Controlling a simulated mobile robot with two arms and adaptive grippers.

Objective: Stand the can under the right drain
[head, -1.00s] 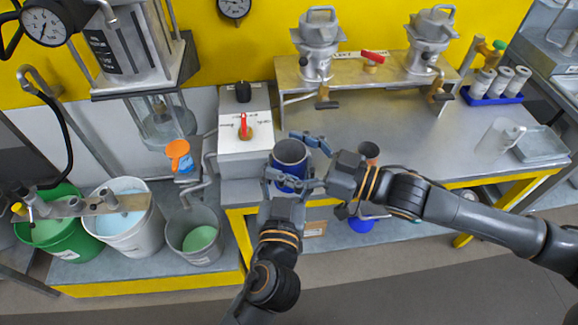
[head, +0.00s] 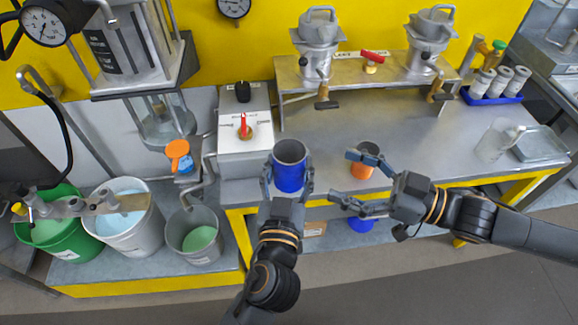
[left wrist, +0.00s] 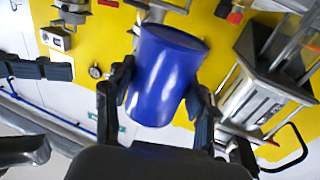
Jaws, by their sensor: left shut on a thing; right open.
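A blue can (head: 289,172) with an open grey top is in my left gripper (head: 288,186). In the left wrist view the blue can (left wrist: 165,80) sits between the two fingers of my left gripper (left wrist: 160,105). My right gripper (head: 352,180) is open, right of the blue can and apart from it. The right drain (head: 437,92) hangs under the right funnel vessel (head: 429,45), with bare bench below. The left drain (head: 324,100) is under the left vessel (head: 318,48).
An orange cup (head: 361,172) is at the bench front, partly hidden by my right gripper. A blue rack (head: 492,96) with white bottles and a clear beaker (head: 493,143) stand to the right. The middle of the bench (head: 400,130) is clear. Buckets stand at left.

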